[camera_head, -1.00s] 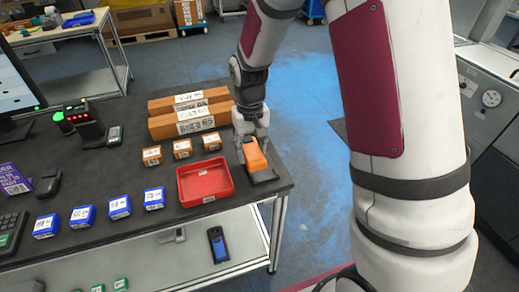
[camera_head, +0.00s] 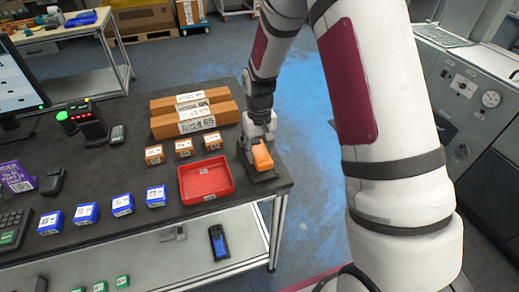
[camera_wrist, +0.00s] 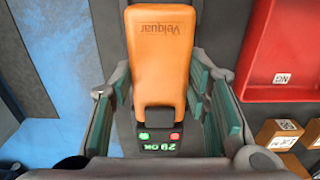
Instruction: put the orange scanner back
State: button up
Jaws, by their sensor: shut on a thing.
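The orange scanner (camera_head: 262,157) is at the right end of the dark table, at a dark holder (camera_head: 266,178). Whether it is fully seated there I cannot tell. My gripper (camera_head: 257,146) is shut on the scanner, with a finger on each side of it. In the wrist view the scanner (camera_wrist: 158,60) shows its orange back with lettering, and a small dark panel with a green and a red light. My gripper's fingers (camera_wrist: 160,112) flank it there. The scanner's underside is hidden.
A red tray (camera_head: 206,196) stands just left of the scanner. Small orange boxes (camera_head: 184,148) and long brown boxes (camera_head: 195,121) lie behind it. Blue boxes (camera_head: 122,205) line the front left. The table's right edge is close to the scanner.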

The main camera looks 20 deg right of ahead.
aim_at(260, 151)
jog(key=shift+f, duration=0.5)
jog(key=o, duration=1.4)
jog(key=shift+c, duration=0.2)
notch_tip(260, 151, up, 13)
jog(key=b, duration=0.1)
jog(key=s+r+t, duration=0.3)
jog(key=s+r, duration=0.8)
jog(key=r, duration=0.2)
jog(key=s+r+t, duration=0.2)
jog(key=s+r, duration=0.1)
jog(key=s, duration=1.1)
jog(key=shift+r, duration=0.15)
